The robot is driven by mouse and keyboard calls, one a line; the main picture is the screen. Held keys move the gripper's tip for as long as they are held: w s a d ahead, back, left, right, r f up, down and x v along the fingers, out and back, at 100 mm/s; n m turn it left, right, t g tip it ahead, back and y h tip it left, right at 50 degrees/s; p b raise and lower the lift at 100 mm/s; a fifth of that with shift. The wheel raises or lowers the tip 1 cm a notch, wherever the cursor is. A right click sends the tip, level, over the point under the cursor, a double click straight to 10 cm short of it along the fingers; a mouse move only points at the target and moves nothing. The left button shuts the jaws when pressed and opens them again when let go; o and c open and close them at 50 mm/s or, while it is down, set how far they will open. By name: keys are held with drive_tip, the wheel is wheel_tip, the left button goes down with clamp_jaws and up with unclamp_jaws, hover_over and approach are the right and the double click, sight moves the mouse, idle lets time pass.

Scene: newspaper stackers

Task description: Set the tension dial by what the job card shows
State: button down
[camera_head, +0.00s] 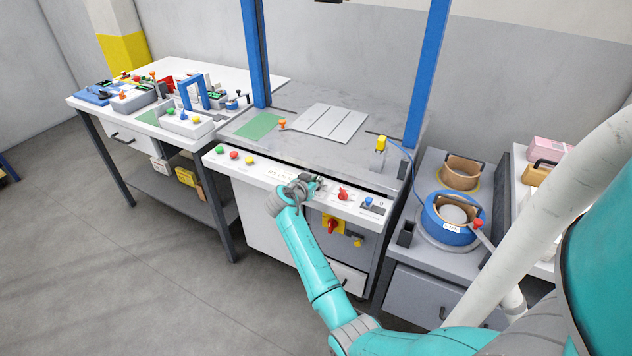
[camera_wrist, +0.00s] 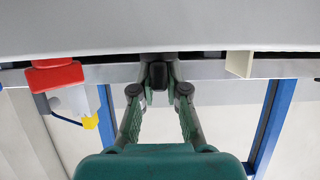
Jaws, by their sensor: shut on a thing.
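My gripper (camera_head: 314,183) is at the white front panel (camera_head: 262,172) of the strapping machine. In the wrist view, my gripper (camera_wrist: 158,82) has its two fingers closed around a dark knob (camera_wrist: 157,74), which looks to be the tension dial. The gripper hides most of the dial in the head view, and its pointer and scale cannot be read. A red knob (camera_head: 343,194) sits just right of the gripper on the panel; it also shows at left in the wrist view (camera_wrist: 55,75). I cannot make out a job card in either view.
Green, red and yellow buttons (camera_head: 234,155) are at the panel's left, a blue knob (camera_head: 368,201) at its right. A yellow-backed red switch (camera_head: 333,225) is below. A blue strap coil (camera_head: 447,232) stands right, a cluttered workbench (camera_head: 244,80) left. The floor (camera_head: 130,270) in front is clear.

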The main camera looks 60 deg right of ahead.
drive_tip(key=shift+f, duration=0.1)
idle(0.3)
drive_tip(key=c, duration=1.2)
unclamp_jaws()
drive_tip(key=v, duration=1.2)
drive_tip(key=shift+w, duration=0.1)
